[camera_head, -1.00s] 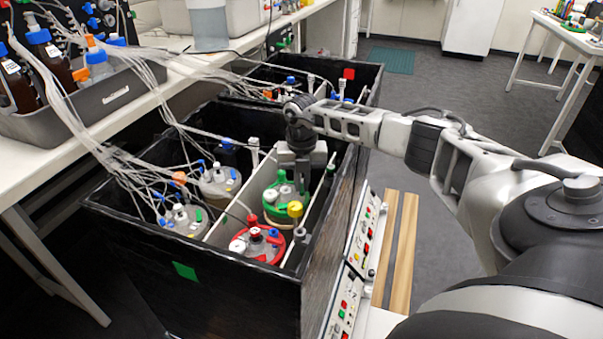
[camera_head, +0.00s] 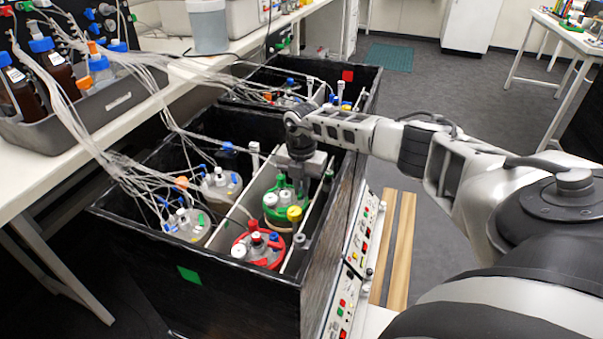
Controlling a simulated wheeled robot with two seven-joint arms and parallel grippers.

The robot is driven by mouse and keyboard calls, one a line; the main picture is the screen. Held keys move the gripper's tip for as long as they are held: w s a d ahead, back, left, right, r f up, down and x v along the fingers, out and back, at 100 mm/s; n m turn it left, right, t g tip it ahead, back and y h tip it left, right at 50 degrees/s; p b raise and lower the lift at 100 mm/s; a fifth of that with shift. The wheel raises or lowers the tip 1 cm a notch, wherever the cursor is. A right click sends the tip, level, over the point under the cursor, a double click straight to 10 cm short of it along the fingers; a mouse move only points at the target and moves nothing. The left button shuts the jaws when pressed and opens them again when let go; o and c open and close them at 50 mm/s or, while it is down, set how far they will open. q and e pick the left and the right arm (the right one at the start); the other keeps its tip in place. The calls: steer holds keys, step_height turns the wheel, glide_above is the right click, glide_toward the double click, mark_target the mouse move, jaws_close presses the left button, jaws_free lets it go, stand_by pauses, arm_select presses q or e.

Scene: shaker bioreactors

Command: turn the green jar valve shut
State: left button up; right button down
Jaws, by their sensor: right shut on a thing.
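The green jar (camera_head: 284,214) has a green lid with white caps and a yellow cap. It stands in the right compartment of the near black shaker box, behind the red-lidded jar. My right gripper (camera_head: 302,180) points down at the back of the green lid and is shut on the green jar valve. The gripper body hides most of the valve and its fingertips, so the valve's angle cannot be told. My left gripper is not in view.
The red-lidded jar (camera_head: 258,247) stands just in front of the green one. Two clear jars (camera_head: 220,186) with tubing stand left of the white divider (camera_head: 233,220). The black box walls (camera_head: 240,290) surround them. Tubes run to bottles on the bench (camera_head: 140,110).

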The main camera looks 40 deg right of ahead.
steer(key=c, duration=1.5)
jaws_free()
steer(key=shift+r, duration=0.1)
step_height(320, 180, up, 16)
steer(key=shift+f, duration=0.1)
